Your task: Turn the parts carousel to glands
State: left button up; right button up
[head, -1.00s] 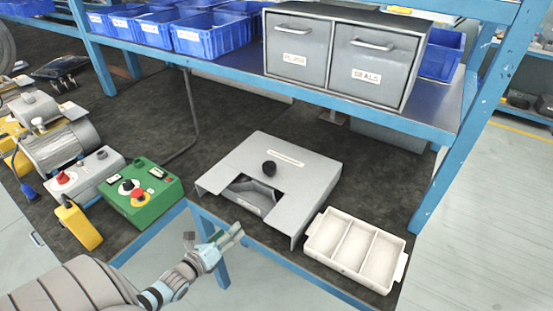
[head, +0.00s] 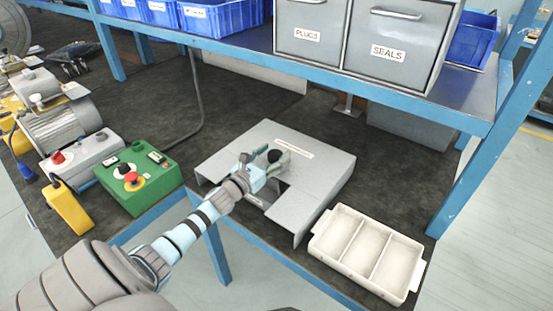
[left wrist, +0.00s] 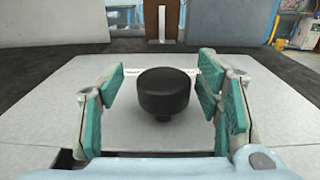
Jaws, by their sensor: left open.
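The parts carousel is a flat grey housing (head: 320,185) on the dark bench mat, with a cut-out at its front and a label strip on top. Its black knob (left wrist: 164,93) stands between the fingers of my left gripper (left wrist: 165,105) in the left wrist view, with a gap on both sides. In the head view the left gripper (head: 263,166) reaches over the cut-out to the knob, which is partly hidden by the fingers. The gripper is open. The compartment in the cut-out is mostly covered by my arm, and its label cannot be read. My right gripper does not show.
A white three-part tray (head: 322,252) sits right of the carousel. A green control box (head: 150,192) with a red button stands left. Grey drawers marked PLUGS (head: 305,50) and SEALS (head: 395,65) and blue bins (head: 225,22) are on the shelf above.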

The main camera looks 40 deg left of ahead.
pick_arm(q)
jog(key=shift+w+d+r, duration=0.15)
jog(key=shift+w, duration=0.1)
jog(key=shift+w, duration=0.15)
grip_shut()
jog(key=shift+d, duration=0.1)
